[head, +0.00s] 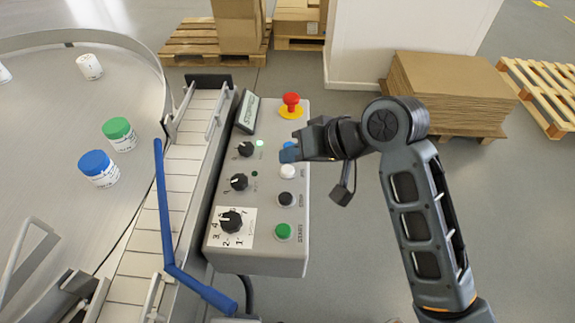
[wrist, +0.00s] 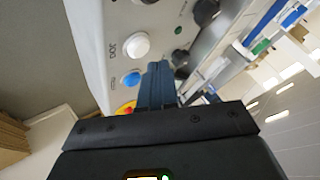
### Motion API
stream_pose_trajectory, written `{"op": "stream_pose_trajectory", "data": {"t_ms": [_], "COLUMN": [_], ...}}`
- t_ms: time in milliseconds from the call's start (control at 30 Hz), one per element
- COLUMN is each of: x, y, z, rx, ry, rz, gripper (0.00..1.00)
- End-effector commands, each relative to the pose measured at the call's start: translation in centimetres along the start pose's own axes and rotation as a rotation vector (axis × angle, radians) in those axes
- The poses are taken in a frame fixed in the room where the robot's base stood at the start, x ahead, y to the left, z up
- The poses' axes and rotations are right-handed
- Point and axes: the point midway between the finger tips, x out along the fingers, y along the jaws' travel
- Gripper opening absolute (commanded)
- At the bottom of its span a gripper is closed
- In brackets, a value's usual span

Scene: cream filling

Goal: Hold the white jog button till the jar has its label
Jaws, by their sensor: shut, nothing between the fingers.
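The white jog button (head: 287,171) sits on the grey control box (head: 250,262), between a blue button and a black one. In the wrist view the white button (wrist: 135,45) shows uncovered, up and left of the fingertips. My gripper (head: 290,154) is shut and empty, over the panel beside the blue button, just beyond the white button in the head view. In the wrist view its fingers (wrist: 157,70) are together and apart from the white button. A blue-lidded jar (head: 98,168) and a green-lidded jar (head: 119,134) stand on the round table; both bear printed text.
The panel also holds a red emergency stop (head: 291,104), a green button (head: 283,232), black knobs and a lit green lamp (head: 260,143). A slatted conveyor (head: 166,211) with a blue guide bar (head: 163,205) runs along its left; no jar shows on it.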

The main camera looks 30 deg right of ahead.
Motion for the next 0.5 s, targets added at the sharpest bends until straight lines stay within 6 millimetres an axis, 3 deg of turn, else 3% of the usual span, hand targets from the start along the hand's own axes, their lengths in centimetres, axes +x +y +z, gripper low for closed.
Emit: {"op": "stream_pose_trajectory", "data": {"t_ms": [500], "x": [-3.2], "y": [-2.3], "z": [-2.3], "rx": [0.0], "ry": [-0.001], "rz": [0.0], "gripper": [0.0]}}
